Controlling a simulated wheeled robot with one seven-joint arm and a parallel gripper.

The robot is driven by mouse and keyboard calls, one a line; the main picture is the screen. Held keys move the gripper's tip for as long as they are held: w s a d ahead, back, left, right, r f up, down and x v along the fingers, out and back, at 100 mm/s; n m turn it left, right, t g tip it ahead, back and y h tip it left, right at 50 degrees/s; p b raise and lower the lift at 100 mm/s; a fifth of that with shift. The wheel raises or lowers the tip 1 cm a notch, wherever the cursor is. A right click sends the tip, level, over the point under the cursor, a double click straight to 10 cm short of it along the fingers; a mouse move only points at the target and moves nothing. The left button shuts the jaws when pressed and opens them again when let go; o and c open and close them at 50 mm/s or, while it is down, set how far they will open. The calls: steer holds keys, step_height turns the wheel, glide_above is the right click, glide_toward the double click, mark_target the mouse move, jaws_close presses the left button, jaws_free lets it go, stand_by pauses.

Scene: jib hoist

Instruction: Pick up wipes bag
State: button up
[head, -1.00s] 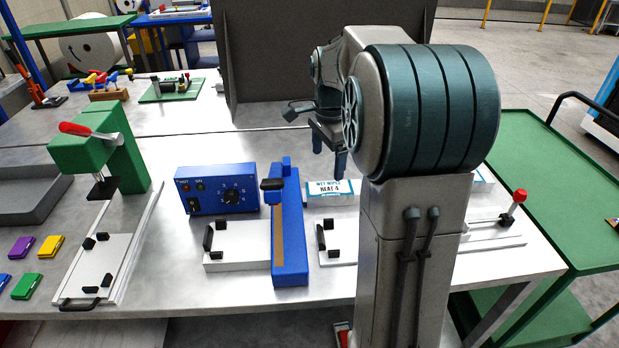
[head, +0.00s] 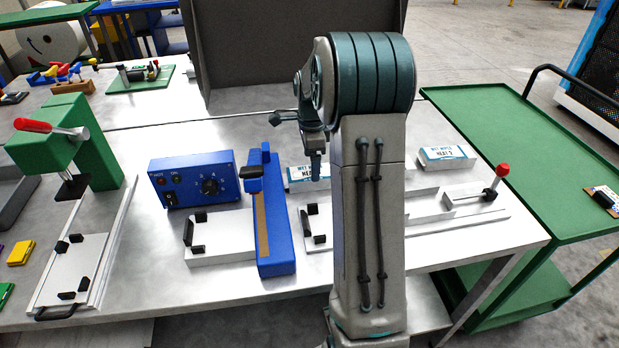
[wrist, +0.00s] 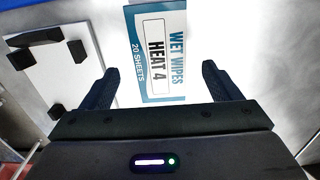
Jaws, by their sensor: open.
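The wipes bag (head: 300,176), white and blue and marked WET WIPES, lies on the metal bench just right of the blue sealer. In the wrist view my gripper (wrist: 157,72) is open, one finger on each side of the bag, with nothing held. I cannot tell the exact height between fingertips and bag. A second wet wipes bag (head: 447,156) lies farther right on the bench.
A blue sealer bar (head: 273,225) and blue control box (head: 195,181) stand left of the bag. A white plate with black clips (head: 318,236) lies in front of it. A red-knobbed slide (head: 480,196) is at right, beside a green cart (head: 520,150).

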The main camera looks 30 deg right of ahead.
mark_target(310, 173)
steer(key=shift+w+a+f, duration=0.1)
steer(key=shift+a+f, duration=0.05)
steer(key=shift+f, duration=1.05)
steer(key=shift+a+f, duration=0.1)
steer(key=shift+f, duration=1.05)
steer(key=c, duration=1.1)
steer(key=shift+r, duration=0.15)
